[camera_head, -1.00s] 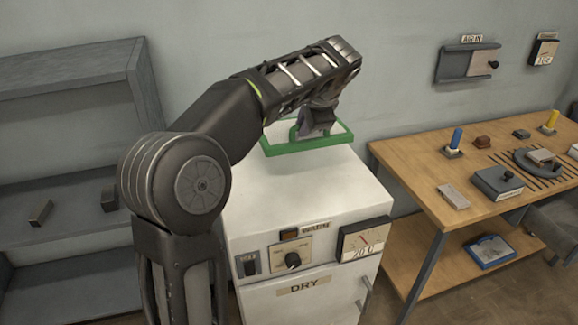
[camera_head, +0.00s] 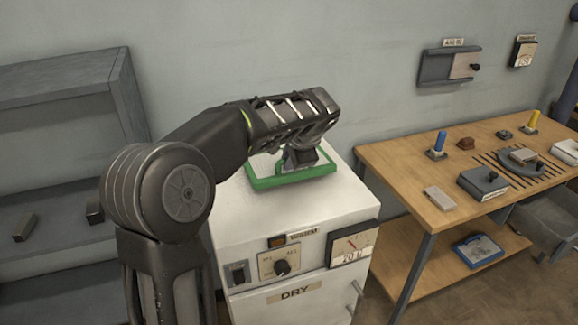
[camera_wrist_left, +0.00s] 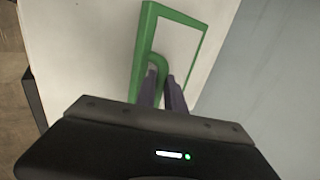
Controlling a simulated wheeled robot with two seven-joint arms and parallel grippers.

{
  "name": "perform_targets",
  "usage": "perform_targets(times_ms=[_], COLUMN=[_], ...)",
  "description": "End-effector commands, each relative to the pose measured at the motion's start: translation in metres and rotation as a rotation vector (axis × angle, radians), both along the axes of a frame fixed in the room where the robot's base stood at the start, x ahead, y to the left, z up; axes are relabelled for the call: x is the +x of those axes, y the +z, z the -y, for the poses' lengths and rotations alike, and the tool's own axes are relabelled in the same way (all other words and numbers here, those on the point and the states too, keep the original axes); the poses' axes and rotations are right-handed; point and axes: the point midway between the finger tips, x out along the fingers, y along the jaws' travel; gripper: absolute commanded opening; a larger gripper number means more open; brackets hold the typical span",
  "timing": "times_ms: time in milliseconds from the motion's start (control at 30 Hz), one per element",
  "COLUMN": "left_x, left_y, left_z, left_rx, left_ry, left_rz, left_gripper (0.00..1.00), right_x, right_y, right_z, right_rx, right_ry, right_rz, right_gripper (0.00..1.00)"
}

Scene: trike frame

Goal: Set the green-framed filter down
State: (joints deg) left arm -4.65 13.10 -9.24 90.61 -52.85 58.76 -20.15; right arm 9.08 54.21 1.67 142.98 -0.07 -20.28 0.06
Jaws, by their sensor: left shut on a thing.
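The green-framed filter (camera_head: 262,184) is at the top of the white cabinet marked DRY (camera_head: 345,200), with a pale panel inside its green frame. My left gripper (camera_head: 301,160) is over the filter, pointing down. In the left wrist view the filter (camera_wrist_left: 143,50) shows a green looped handle, and the fingers of my left gripper (camera_wrist_left: 163,93) are shut on that handle. The frame looks flat and very near the cabinet top; I cannot tell whether it touches. My right gripper is not in view.
A wooden table (camera_head: 400,165) to the right holds several small parts and a blue tray (camera_head: 478,250) on its lower shelf. Grey shelving (camera_head: 60,95) stands at the left. The cabinet's front carries a knob (camera_head: 282,267) and a gauge (camera_head: 352,247). The cabinet top's front part is clear.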

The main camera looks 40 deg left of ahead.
Motion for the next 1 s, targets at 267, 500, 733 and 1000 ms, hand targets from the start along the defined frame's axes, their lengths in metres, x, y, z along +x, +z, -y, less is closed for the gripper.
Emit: perform_targets(times_ms=[267, 500, 733, 1000], left_x=[0.000, 0.000, 0.000, -0.001], left_y=[-0.022, -0.022, -0.022, -0.019], left_z=[0.000, 0.000, 0.000, 0.002], left_rx=[0.000, 0.000, 0.000, 0.001], left_ry=[0.001, 0.001, 0.001, 0.000], left_rz=[0.001, -0.001, -0.001, 0.001], left_gripper=[0.00, 0.23, 0.35, 0.35], right_x=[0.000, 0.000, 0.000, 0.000], right_y=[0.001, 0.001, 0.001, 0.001], right_z=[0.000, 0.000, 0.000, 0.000], right_rx=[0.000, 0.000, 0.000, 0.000], right_ry=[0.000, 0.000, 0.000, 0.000], right_rz=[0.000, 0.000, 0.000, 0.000], right_gripper=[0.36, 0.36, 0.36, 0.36])
